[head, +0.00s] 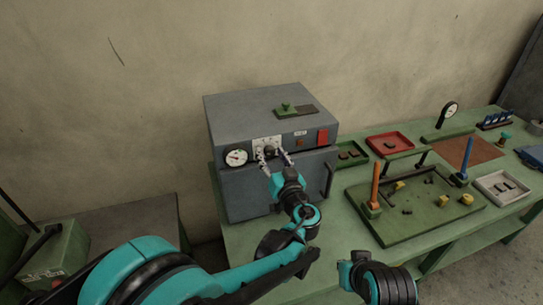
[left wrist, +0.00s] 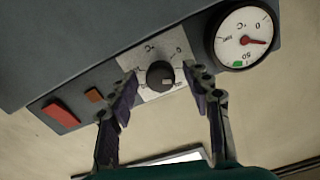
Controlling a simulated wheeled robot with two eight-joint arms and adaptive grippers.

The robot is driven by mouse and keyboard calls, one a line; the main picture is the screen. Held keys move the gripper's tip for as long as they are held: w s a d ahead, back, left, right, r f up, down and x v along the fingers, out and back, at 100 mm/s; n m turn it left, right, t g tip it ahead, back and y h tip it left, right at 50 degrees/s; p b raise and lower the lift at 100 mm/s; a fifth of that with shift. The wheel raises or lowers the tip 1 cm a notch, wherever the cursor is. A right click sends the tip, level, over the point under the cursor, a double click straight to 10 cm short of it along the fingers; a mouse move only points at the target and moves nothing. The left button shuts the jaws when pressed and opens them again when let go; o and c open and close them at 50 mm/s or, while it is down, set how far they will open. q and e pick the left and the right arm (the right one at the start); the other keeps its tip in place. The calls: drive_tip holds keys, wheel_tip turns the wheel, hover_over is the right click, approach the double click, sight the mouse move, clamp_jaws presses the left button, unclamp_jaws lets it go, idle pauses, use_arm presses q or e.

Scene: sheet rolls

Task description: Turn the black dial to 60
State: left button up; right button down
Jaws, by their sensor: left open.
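The black dial (left wrist: 160,74) sits on a white scale plate (left wrist: 150,62) on the front of a grey cabinet, and it shows small in the head view (head: 270,150). In the left wrist view its pale mark lies at its lower right; the number it points at is too small to read. My left gripper (head: 271,159) is open in front of the dial. In the left wrist view the fingers of this gripper (left wrist: 165,92) stand on either side of the dial, with a visible gap to it. My right gripper is not in view.
A round gauge (head: 236,157) is beside the scale plate, and a red switch (head: 323,135) is on the other side. The cabinet (head: 255,107) stands on a green bench.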

use_arm(q)
clamp_jaws()
drive_tip(key=shift+m, duration=0.4)
drive_tip(key=m, duration=0.3)
drive_tip(key=shift+m, duration=0.4)
drive_tip(key=m, duration=0.9)
drive_tip(key=shift+m, duration=2)
